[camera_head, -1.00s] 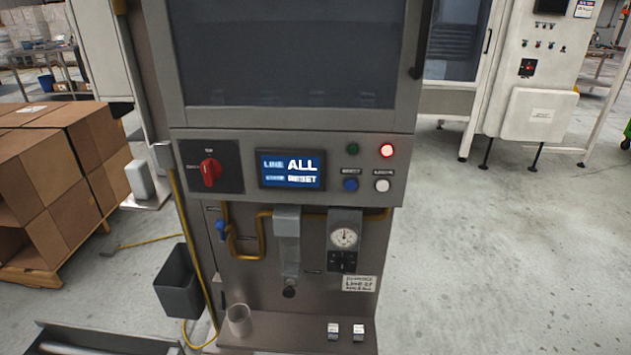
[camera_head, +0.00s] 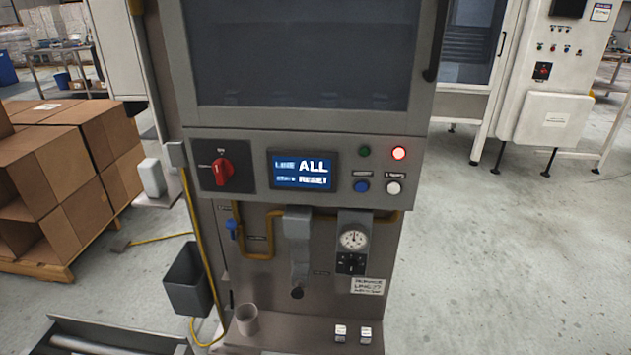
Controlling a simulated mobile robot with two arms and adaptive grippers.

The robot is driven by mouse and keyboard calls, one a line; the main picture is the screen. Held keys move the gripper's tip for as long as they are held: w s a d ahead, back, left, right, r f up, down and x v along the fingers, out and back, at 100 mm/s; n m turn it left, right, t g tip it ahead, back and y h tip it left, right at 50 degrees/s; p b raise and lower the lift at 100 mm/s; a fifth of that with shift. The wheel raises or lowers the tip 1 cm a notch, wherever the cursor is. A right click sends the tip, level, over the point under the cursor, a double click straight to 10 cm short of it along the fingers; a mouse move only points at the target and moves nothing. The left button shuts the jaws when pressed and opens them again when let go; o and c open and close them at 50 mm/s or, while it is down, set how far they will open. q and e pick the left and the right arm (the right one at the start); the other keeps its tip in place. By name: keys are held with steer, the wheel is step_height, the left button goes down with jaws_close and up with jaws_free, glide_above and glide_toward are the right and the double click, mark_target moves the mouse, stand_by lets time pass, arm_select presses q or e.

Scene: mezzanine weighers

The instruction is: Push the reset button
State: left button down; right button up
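The grey machine's control panel (camera_head: 240,148) faces me in the head view. A blue button (camera_head: 362,187) sits at its lower right under a small label that looks like "RESET". A white button (camera_head: 393,188) is just right of it. Above them are a dark green button or lamp (camera_head: 364,151) and a lit red lamp (camera_head: 399,153). The screen (camera_head: 301,170) shows "ALL" and "RESET" in white on blue. A red rotary switch (camera_head: 222,169) is at the panel's left. Neither of my grippers is in view.
Cardboard boxes (camera_head: 62,185) on a pallet stand at the left. A dark grey bin (camera_head: 188,280) hangs low beside the machine. A white cabinet machine (camera_head: 548,75) stands behind at the right. The floor (camera_head: 500,265) at the right is clear.

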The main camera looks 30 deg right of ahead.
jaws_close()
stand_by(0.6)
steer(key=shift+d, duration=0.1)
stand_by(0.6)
